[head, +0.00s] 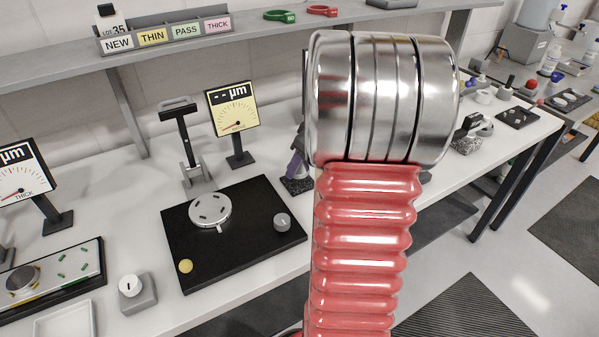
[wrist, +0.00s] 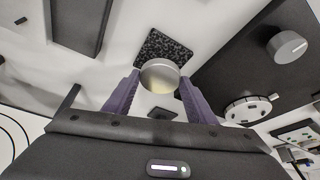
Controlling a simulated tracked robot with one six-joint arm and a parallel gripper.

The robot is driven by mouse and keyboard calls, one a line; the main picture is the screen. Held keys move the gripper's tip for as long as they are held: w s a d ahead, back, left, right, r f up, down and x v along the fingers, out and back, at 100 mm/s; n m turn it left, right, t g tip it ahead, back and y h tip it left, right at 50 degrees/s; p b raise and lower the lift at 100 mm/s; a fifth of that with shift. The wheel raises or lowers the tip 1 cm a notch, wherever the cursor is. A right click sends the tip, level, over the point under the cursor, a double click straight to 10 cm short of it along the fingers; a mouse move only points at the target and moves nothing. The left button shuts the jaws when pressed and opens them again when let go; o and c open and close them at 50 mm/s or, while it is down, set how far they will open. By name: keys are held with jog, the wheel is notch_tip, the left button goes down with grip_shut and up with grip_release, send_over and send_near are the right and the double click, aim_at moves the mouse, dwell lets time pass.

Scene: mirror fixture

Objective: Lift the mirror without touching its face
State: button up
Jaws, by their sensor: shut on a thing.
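The mirror (wrist: 160,76) is a small round disc with a pale, shiny face, seen in the wrist view. My gripper (wrist: 159,80) has purple fingers, one on each side of the disc, and is shut on its rim. The face between the fingers looks clear of them. A black speckled block (wrist: 164,45) lies behind the disc; I cannot tell how large the gap is. In the head view, my arm hides the mirror and most of the gripper. A bit of purple finger shows above the speckled block (head: 298,185).
A small grey box with a white knob (head: 137,294) stands left of the board.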

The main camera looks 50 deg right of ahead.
aim_at(301, 169)
notch_tip(301, 169, up, 7)
jog(key=shift+f, duration=0.2)
